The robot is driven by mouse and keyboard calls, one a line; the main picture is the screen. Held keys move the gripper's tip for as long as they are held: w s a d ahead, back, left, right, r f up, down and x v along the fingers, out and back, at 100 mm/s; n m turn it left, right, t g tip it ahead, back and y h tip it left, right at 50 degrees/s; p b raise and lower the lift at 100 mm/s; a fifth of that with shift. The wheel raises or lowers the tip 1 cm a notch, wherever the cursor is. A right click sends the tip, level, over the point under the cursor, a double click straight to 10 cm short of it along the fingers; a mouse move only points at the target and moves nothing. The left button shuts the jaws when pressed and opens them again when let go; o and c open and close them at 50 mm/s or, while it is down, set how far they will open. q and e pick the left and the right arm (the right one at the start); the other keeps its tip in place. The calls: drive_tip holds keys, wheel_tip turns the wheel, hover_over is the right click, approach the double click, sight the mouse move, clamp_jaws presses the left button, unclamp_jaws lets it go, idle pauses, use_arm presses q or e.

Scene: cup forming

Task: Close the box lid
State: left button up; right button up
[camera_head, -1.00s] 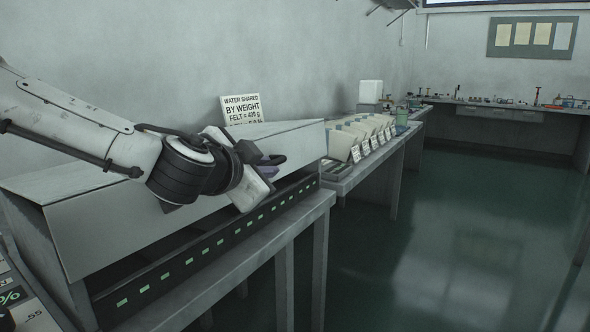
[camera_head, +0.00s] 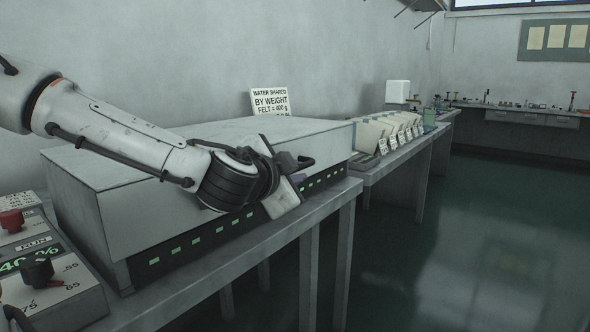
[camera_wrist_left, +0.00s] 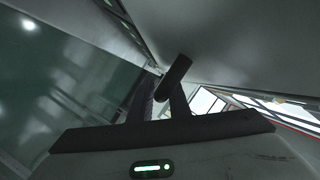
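The long grey box (camera_head: 85,215) stands on the bench along the wall. Its broad grey lid (camera_head: 225,130) lies level over it, and its front flap comes down to the dark strip with green labels (camera_head: 185,245). No dark gap shows between them, though my arm hides part of the front. My left gripper (camera_head: 300,162) is at the front of the lid towards its right end; I cannot tell whether it touches.
A control panel with red and black knobs (camera_head: 40,270) is at the lower left. A sign (camera_head: 270,101) stands behind the box. A further bench holds a row of pale pieces with labels (camera_head: 390,132). The green floor (camera_head: 450,240) at the right is clear.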

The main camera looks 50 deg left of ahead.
use_arm(q)
drive_tip(key=shift+o, duration=1.4)
drive_tip(key=shift+a+f, duration=0.1)
drive_tip(key=shift+f, duration=0.15)
drive_tip(key=shift+r, duration=0.15)
